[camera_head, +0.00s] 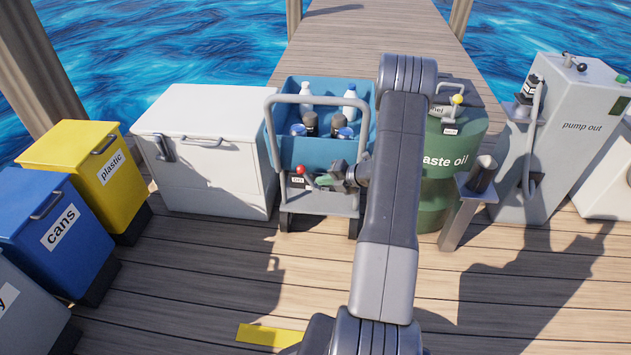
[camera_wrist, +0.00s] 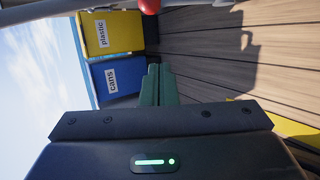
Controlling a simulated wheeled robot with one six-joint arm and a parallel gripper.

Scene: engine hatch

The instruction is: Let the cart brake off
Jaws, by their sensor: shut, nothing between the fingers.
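The cart (camera_head: 285,140) is a blue open bin on a grey frame with a hoop handle, standing on the dock. A lever with a red ball knob (camera_head: 302,169) sits on its front panel, above a small label (camera_head: 298,182) too small to read surely. The red knob (camera_wrist: 149,5) also shows at the top edge of the wrist view. My gripper (camera_head: 322,180) is in front of the cart panel, just right of the knob, pointing left. Its dark green fingers (camera_wrist: 158,84) are shut and empty, apart from the knob in the wrist view. The lever's base is partly hidden by my gripper.
Bottles and jars stand in the cart. A white chest (camera_head: 205,150) is left of it, a green waste oil drum (camera_head: 455,140) right. Yellow (camera_head: 85,165) and blue (camera_head: 62,235) bins stand far left, a pump-out station (camera_head: 560,140) right. The front decking is mostly clear.

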